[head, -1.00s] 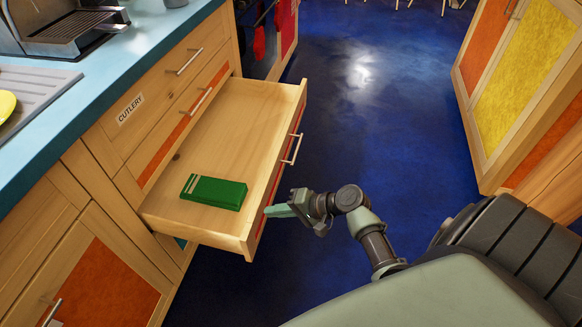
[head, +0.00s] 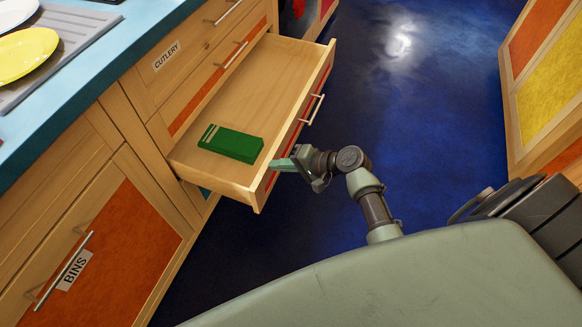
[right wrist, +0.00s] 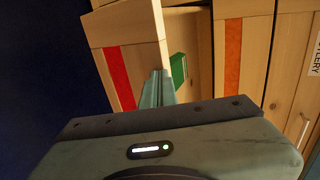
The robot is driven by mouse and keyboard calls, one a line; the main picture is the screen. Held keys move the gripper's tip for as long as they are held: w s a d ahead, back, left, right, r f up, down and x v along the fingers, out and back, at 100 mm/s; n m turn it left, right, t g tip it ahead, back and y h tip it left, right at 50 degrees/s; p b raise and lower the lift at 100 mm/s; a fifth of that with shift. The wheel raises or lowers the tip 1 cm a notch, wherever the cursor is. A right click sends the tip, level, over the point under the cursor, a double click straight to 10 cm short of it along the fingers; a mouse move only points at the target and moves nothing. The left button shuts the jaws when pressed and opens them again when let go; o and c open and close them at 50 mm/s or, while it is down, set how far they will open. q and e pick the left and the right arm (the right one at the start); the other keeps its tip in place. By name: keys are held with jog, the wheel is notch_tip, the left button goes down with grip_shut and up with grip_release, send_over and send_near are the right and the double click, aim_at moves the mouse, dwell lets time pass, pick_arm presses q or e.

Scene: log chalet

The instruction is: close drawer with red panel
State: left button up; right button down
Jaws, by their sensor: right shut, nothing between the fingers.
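The open drawer (head: 240,115) has a wooden body and a red front panel with a metal bar handle (head: 312,110). It sticks out from the wooden cabinet over the blue floor. A green box (head: 231,144) lies in it near the near side. My right gripper (head: 276,163) is shut and empty, with its fingertips at the near end of the drawer's front. In the right wrist view, the shut fingers (right wrist: 158,88) point at the edge of the drawer front, beside its red panel (right wrist: 119,78). I cannot tell whether they touch it. My left gripper is not in view.
Above is a drawer labelled CUTLERY (head: 166,57). A door labelled BINS (head: 75,268) is at lower left. The blue counter (head: 85,85) holds a yellow plate (head: 25,52). A cabinet with orange and yellow panels (head: 549,75) stands at right. The floor between is clear.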

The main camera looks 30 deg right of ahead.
pick_arm(q)
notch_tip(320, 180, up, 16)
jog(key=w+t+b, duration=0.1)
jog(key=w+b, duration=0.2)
jog(key=b, duration=0.2)
pick_arm(e)
jog(key=w+a, duration=1.6)
jog(key=w, duration=0.3)
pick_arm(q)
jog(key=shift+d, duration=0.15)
pick_arm(e)
jog(key=shift+a, duration=0.1)
